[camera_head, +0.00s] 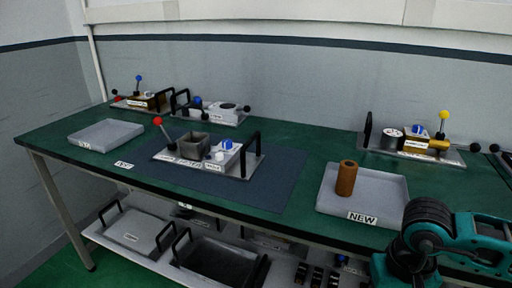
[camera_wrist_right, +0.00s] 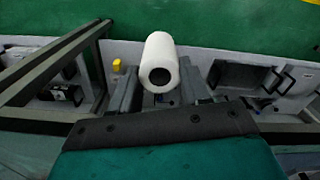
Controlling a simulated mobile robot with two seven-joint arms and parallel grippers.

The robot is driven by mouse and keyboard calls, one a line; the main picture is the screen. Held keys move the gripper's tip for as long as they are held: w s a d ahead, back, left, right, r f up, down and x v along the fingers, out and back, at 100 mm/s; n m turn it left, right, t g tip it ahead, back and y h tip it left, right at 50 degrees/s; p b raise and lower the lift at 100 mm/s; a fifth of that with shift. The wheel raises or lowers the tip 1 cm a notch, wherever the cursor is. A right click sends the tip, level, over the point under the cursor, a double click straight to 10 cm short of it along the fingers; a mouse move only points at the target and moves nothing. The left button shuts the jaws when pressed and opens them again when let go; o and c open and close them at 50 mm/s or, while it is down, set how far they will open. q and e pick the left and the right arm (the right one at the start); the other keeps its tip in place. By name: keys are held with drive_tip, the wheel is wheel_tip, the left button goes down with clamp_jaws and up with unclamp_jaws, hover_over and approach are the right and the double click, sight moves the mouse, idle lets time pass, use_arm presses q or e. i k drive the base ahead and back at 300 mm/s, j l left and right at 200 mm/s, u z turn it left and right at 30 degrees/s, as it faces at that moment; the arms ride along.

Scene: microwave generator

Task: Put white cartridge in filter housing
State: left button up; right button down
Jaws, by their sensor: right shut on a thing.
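The white cartridge (camera_wrist_right: 164,52) is a white cylinder with a dark round hole in its near end, seen in the right wrist view. My right gripper (camera_wrist_right: 160,82) is shut on it, with one grey finger on each side. The head view shows only my right arm at the lower right, not the gripper or the white cartridge. In the head view, a device plate (camera_head: 250,167) lies on the dark mat. It carries an open grey box (camera_head: 198,148), which may be the filter housing; its label is too small to read. My left gripper is not in view.
A brown cylinder (camera_head: 347,178) stands in the grey NEW tray (camera_head: 330,200). An empty grey tray (camera_head: 105,134) sits at left. Other lever devices stand along the back of the green table (camera_head: 300,135). A lower shelf (camera_head: 150,247) holds trays. The mat's right part is clear.

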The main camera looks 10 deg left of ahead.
sight(196, 153)
drive_tip(key=i+j, duration=0.1)
drive_tip(key=j, duration=1.45)
drive_tip(key=i+j, duration=0.15)
drive_tip(key=j, duration=0.6)
drive_tip(key=i+z, duration=0.05)
